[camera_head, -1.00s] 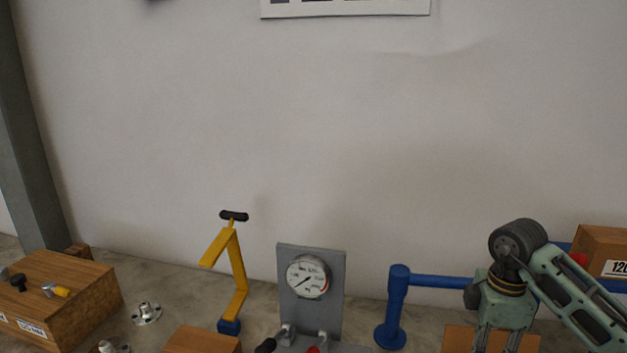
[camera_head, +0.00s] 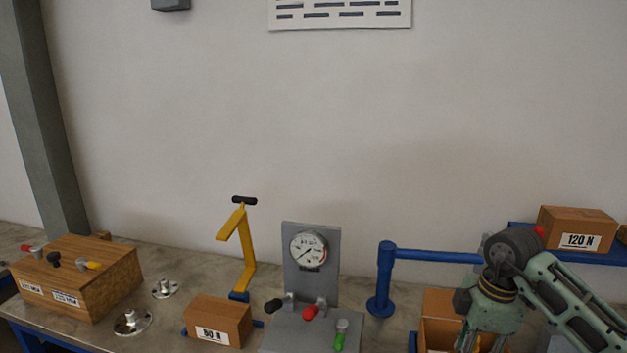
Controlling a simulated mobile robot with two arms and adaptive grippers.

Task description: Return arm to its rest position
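My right arm comes in from the right in the head view, bent over the right part of the bench. My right gripper (camera_head: 481,342) points down in front of an open cardboard box (camera_head: 437,304). Its two fingers stand apart, and their tips are cut off by the bottom edge. I see nothing held in the part that shows. My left arm and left gripper are not in view.
A blue post with a side bar (camera_head: 386,282) stands left of my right arm. A grey gauge stand (camera_head: 330,240), yellow bracket (camera_head: 246,245), 80 N box (camera_head: 218,318), flanges (camera_head: 132,321) and wooden box (camera_head: 75,275) fill the bench (camera_head: 180,270). A 120 N box (camera_head: 577,228) sits behind.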

